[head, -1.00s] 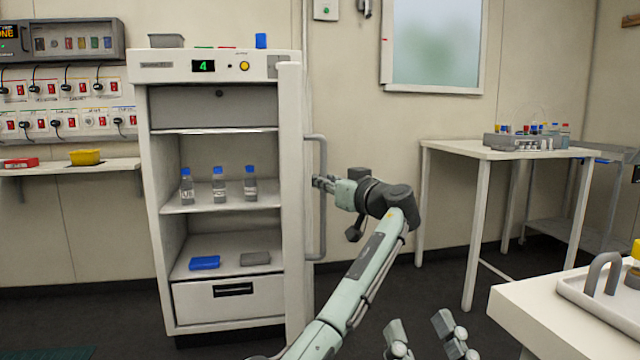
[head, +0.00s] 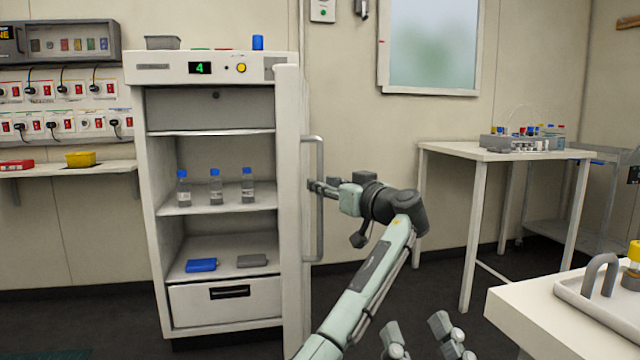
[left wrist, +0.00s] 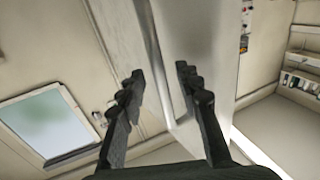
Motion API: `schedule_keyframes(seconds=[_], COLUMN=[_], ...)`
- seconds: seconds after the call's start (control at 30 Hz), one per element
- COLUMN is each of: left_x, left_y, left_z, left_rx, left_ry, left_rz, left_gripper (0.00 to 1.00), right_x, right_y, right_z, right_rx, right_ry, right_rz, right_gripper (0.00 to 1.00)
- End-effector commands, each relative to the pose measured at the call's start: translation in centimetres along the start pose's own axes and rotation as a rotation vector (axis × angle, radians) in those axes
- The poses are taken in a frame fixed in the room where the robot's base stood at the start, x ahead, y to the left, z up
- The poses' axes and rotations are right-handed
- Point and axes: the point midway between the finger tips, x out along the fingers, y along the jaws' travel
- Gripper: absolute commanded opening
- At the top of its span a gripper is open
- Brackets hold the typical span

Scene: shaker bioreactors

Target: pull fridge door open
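The white fridge (head: 150,240) stands at the left in the head view. Its door (head: 290,200) stands open, swung out toward me and seen nearly edge-on, so the shelves show. A grey vertical handle (head: 321,235) runs down the door's right-hand face. My left gripper (head: 316,187) is at the handle's mid-height, fingers pointing left toward the door. In the left wrist view its dark fingers (left wrist: 160,85) are apart, with the handle bar and door face beyond and between them; contact cannot be told. My right gripper (head: 420,330) is low in the head view, its fingers apart and empty.
Bottles with blue caps (head: 215,188) stand on a fridge shelf. A white table (head: 480,152) stands at the back right. A white bench (head: 530,300) with a tray is at the near right. The floor between fridge and table is clear.

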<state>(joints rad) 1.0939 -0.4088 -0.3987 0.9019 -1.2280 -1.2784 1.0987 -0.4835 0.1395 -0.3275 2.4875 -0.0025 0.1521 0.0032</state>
Motion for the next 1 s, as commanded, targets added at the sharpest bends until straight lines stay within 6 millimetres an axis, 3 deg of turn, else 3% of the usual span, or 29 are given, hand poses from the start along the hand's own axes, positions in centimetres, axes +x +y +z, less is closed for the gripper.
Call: schedule_keyframes(seconds=[0.2, 0.43, 0.83, 1.0], left_x=[-4.9, -8.5, -9.5, -8.6], left_y=[0.0, 0.0, 0.0, -0.6], left_z=[0.0, -0.1, 0.0, 0.5], left_rx=[0.0, 0.0, 0.001, 0.01], left_ry=[0.001, 0.001, 0.0, -0.001], left_rz=[0.002, 0.002, 0.001, -0.009], left_gripper=[0.34, 0.34, 0.34, 0.14], right_x=[0.0, 0.0, 0.0, 0.0], right_y=[0.0, 0.0, 0.0, 0.0], right_z=[0.1, 0.1, 0.1, 0.1], right_rx=[0.0, 0.0, 0.0, 0.0], right_ry=[-0.002, -0.002, -0.003, -0.003], right_rz=[0.0, 0.0, 0.0, 0.0], right_gripper=[0.4, 0.4, 0.4, 0.4])
